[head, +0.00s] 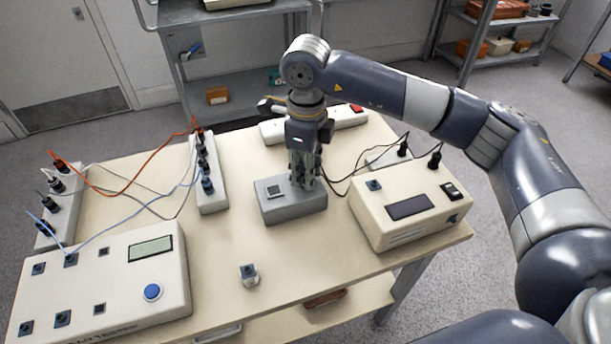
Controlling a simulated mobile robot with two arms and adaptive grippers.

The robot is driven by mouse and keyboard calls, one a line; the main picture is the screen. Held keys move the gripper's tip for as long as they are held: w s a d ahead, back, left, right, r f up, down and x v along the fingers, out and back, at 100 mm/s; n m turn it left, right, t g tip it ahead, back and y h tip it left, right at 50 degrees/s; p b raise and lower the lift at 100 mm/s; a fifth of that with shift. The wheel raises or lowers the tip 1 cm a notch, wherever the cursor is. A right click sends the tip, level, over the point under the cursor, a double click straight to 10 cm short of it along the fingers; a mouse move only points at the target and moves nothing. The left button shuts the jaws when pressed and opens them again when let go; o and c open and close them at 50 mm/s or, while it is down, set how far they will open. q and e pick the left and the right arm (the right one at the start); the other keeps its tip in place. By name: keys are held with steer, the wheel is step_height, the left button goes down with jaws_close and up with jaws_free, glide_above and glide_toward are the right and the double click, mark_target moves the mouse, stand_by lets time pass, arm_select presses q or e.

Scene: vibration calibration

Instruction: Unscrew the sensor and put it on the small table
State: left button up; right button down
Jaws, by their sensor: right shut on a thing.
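My right gripper (304,178) points straight down at the right part of a grey block (290,208) on the beige-topped table (310,268). Its fingers are shut on the sensor, which they almost wholly hide. I cannot tell whether the sensor is still joined to the block. A small grey cube-like piece (249,275) stands on the table in front of the block. My left gripper is not in view.
A beige instrument (407,206) stands close right of the block. A larger box with a display (105,280) is at front left. Socket strips (208,172) and loose cables lie around. A grey shelf cart (235,60) stands behind. The table's front middle is mostly clear.

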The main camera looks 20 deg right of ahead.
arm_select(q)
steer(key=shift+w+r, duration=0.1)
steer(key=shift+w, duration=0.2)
arm_select(e)
steer(key=shift+s+f+n, duration=0.2)
steer(key=shift+f+n, duration=0.1)
steer(key=shift+n, duration=0.1)
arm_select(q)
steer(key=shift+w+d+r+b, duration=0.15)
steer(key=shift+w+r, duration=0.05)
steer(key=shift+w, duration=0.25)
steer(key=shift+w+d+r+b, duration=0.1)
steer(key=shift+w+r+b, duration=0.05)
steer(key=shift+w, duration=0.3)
arm_select(e)
steer(key=shift+n, duration=0.4)
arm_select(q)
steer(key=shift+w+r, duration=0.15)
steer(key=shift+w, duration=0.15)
arm_select(e)
steer(key=shift+n, duration=0.3)
arm_select(q)
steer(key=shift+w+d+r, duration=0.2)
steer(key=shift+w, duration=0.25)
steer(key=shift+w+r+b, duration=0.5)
steer(key=shift+b, duration=0.05)
arm_select(e)
steer(key=shift+n, duration=1)
